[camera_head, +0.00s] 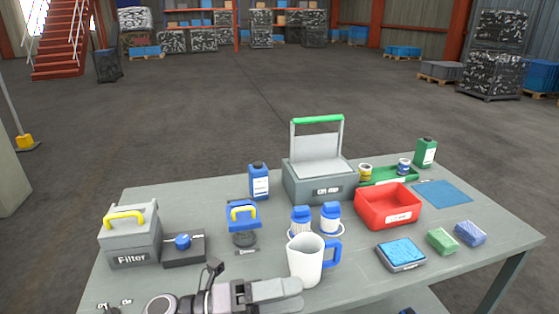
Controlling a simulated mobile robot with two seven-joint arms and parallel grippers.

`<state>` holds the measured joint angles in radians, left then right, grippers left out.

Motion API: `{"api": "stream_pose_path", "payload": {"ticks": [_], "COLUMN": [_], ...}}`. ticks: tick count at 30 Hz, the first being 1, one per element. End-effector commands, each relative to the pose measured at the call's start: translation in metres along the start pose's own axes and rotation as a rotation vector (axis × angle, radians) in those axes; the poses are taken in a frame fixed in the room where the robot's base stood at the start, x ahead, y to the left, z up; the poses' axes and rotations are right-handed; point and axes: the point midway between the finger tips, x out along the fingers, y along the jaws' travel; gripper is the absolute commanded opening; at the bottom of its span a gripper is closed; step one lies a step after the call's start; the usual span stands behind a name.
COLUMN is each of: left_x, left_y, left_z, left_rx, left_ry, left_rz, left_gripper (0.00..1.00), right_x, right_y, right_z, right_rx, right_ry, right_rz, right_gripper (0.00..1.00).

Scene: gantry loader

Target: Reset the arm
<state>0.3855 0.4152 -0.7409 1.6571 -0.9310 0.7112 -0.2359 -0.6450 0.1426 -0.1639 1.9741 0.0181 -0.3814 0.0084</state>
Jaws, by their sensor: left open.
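My left gripper (292,293) reaches in low over the front of the grey table (350,285), fingers pointing right. It is open, and I see nothing held between its fingers. Its fingertips overlap the lower part of the white jug (304,262) with a blue handle in the picture; I cannot tell if they touch. My right gripper is not in view.
Around it stand a grey Filter box (130,245), a blue-topped part with yellow handle (243,217), two blue-capped containers (301,220), a large grey box with raised lid (320,182), a red bin (385,205) and a blue-topped tray (402,253).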

Motion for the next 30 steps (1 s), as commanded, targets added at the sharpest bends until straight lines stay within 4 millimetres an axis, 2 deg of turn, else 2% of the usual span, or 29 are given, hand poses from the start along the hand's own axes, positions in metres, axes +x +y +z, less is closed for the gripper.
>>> {"api": "stream_pose_path", "payload": {"ticks": [2,5,9,13,17,21,25,27,30], "left_x": [-0.007,-0.025,-0.063,-0.11,-0.16,-0.207,-0.235,-0.243,-0.249], "left_y": [-0.005,-0.001,0.021,0.054,0.092,0.124,0.141,0.145,0.148], "left_z": [0.007,0.018,0.026,0.017,-0.013,-0.061,-0.101,-0.115,-0.125], "left_rx": [-0.167,-0.372,-0.672,-0.957,-1.241,-1.509,-1.681,-1.736,-1.775], "left_ry": [-0.158,-0.355,-0.632,-0.889,-1.142,-1.38,-1.53,-1.577,-1.612], "left_rz": [-0.071,-0.139,-0.209,-0.25,-0.27,-0.273,-0.27,-0.269,-0.267], "left_gripper": [0.67,0.67,0.67,0.67,0.67,0.67,0.67,0.67,0.67], "right_x": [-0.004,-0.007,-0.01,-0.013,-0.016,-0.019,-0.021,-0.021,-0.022], "right_y": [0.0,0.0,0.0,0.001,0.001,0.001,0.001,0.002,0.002], "right_z": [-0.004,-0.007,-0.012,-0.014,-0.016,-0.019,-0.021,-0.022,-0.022], "right_rx": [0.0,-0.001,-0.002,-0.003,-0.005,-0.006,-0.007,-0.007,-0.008], "right_ry": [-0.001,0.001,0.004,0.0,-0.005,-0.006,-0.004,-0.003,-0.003], "right_rz": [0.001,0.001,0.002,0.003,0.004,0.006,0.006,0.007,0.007], "right_gripper": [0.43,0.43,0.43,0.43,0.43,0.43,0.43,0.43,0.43]}}
